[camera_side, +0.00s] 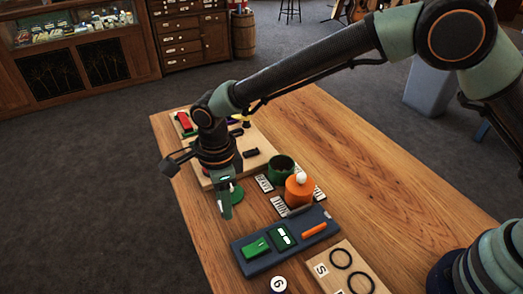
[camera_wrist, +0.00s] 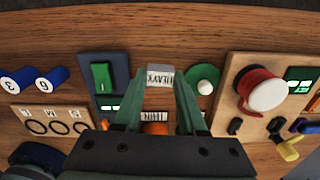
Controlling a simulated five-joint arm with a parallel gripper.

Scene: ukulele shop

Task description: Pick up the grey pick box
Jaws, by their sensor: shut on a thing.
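The grey pick box (camera_wrist: 160,77) shows in the wrist view between the tips of my gripper (camera_wrist: 159,82). Its pale face reads HEAVY. Both green fingers are closed against its ends. In the side view my gripper (camera_side: 226,212) points down over the left part of the table, left of the orange canister. There the box is hidden by the fingers, and I cannot tell whether it touches the table.
A dark tray (camera_side: 248,268) with green and orange items lies in front. The orange canister (camera_side: 299,190) and green cup (camera_side: 281,168) stand to the right. A wooden board (camera_side: 262,168) lies behind. The table (camera_side: 400,190) is bare at right.

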